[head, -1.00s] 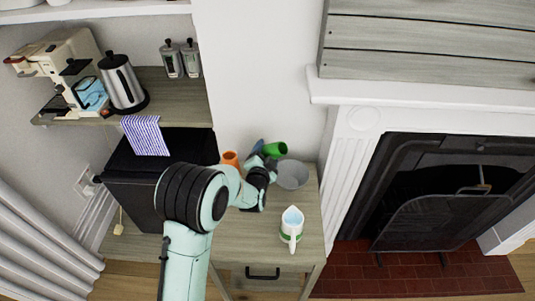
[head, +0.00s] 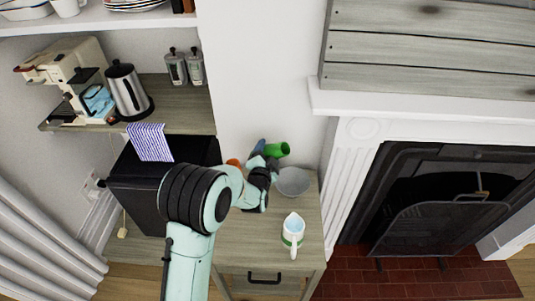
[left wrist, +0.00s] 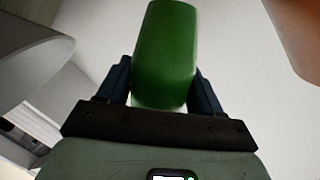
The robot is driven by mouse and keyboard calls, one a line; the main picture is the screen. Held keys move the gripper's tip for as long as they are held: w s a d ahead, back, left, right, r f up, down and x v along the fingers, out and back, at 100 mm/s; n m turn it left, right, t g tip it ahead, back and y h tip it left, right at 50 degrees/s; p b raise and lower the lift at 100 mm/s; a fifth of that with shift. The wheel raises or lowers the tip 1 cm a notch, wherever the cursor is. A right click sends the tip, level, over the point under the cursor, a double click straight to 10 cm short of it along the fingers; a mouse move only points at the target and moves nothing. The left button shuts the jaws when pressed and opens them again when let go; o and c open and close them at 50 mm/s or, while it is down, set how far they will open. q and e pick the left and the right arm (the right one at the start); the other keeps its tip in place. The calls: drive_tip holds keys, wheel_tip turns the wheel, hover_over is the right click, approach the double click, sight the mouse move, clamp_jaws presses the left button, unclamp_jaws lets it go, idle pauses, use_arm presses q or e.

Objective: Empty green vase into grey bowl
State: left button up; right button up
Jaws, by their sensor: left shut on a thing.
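The green vase (head: 278,150) is between the fingers of my left gripper (head: 262,158), beside the wall end of the wooden side table. In the head view it lies tilted on its side, with its open end to the right, towards the grey bowl. The left wrist view shows the green vase (left wrist: 166,55) gripped between both dark fingers (left wrist: 160,90). The grey bowl (head: 293,182) stands on the table just right of and below the vase in the picture. I cannot see what is inside the vase. My right gripper is not in view.
An orange cup (head: 234,162) is partly hidden behind my left arm. The table top (head: 238,240) is bare at its front left. A fireplace (head: 440,200) is at the right.

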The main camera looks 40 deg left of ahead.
use_arm(q)
drive_tip(key=shift+a+r+m+p, duration=0.1)
drive_tip(key=shift+r+m+p, duration=0.2)
drive_tip(key=shift+r+p, duration=2.3)
drive_tip(key=shift+r, duration=0.65)
drive_tip(key=shift+s+a+r+m+t+y, duration=0.1)
drive_tip(key=shift+a+m+t+y, duration=0.2)
drive_tip(key=shift+m, duration=0.5)
drive_tip(key=shift+s+r+m+t+y, duration=0.15)
drive_tip(key=shift+r+m+t+y, duration=0.2)
drive_tip(key=shift+r+m, duration=0.35)
drive_tip(key=shift+m, duration=0.3)
drive_tip(key=shift+s+d+f+m+t+b, duration=0.25)
drive_tip(key=shift+m+b, duration=0.1)
drive_tip(key=shift+m, duration=0.35)
drive_tip(key=shift+d, duration=0.1)
drive_tip(key=shift+d+m+t+y, duration=0.25)
drive_tip(key=shift+m+t, duration=0.05)
drive_tip(key=shift+m, duration=0.1)
drive_tip(key=shift+s, duration=0.15)
